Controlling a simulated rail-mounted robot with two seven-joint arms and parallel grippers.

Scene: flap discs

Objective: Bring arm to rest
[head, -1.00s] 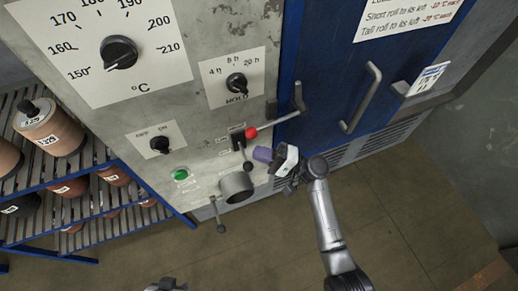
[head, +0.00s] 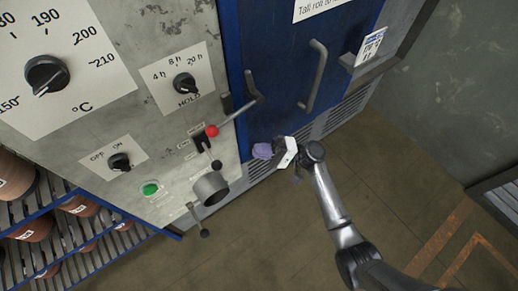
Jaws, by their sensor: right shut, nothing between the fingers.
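My right arm comes in from the lower right. Its right gripper (head: 263,151), with a white body and purple fingers, is shut and empty. It shows in front of the lower edge of the blue door (head: 285,75), to the right of and below the red-knobbed lever (head: 212,131), and apart from the lever in the picture. My left gripper is not in view.
The door has a handle (head: 313,75). A blue rack (head: 100,232) with brown rolls stands at left. Floor at the lower middle is clear.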

